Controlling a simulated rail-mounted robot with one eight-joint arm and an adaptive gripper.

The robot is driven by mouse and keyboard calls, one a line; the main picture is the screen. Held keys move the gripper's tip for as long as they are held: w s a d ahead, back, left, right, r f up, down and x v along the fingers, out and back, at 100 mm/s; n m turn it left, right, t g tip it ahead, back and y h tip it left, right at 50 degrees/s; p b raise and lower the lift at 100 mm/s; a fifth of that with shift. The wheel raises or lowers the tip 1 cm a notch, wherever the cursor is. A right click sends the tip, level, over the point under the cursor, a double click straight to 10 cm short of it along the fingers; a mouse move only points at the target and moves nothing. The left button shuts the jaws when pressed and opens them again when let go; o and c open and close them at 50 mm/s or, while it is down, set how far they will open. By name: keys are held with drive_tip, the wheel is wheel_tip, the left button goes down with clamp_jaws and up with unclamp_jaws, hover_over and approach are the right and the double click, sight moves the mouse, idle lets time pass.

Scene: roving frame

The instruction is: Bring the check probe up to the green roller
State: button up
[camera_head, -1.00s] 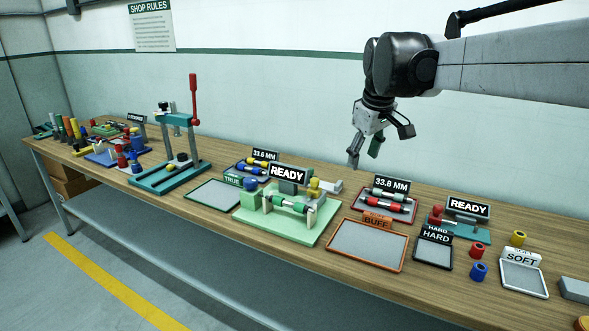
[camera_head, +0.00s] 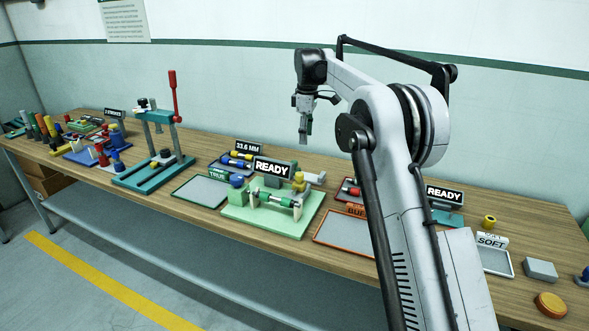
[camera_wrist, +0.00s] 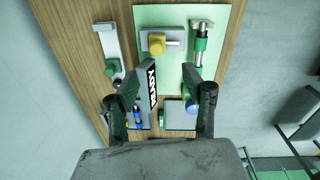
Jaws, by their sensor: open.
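A pale green fixture plate (camera_head: 240,216) carries the green roller (camera_head: 281,201), which has pale bands and lies across two supports. Behind the roller, a yellow knob (camera_head: 299,182) on a grey mount appears to be the check probe. In the wrist view, the yellow knob (camera_wrist: 157,46) has a short grey rod pointing at the roller (camera_wrist: 201,43), with a gap between them. My gripper (camera_head: 304,136) is above and behind the fixture, open and empty. In the wrist view, the gripper (camera_wrist: 166,76) has its fingers spread, with the knob beyond their tips.
A READY sign (camera_head: 272,169) stands at the fixture. A grey bar with a green knob (camera_wrist: 110,67) lies beside the plate. A tray labelled TRUE (camera_head: 200,191) is left, an orange-rimmed tray (camera_head: 340,236) right. A teal press (camera_head: 150,176) stands further left. My arm hides part of the right bench.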

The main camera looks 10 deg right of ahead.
sight(300, 173)
drive_tip(key=shift+n+g, duration=0.3)
drive_tip(key=shift+n, duration=0.4)
drive_tip(key=w+f, duration=0.1)
drive_tip(key=f, duration=0.4)
drive_tip(key=w+a+f+p, duration=0.1)
drive_tip(key=f, duration=0.5)
drive_tip(key=w+f+p, duration=0.1)
drive_tip(key=f, duration=0.5)
drive_tip(key=shift+a+f, duration=0.1)
drive_tip(key=shift+a, duration=0.05)
clamp_jaws()
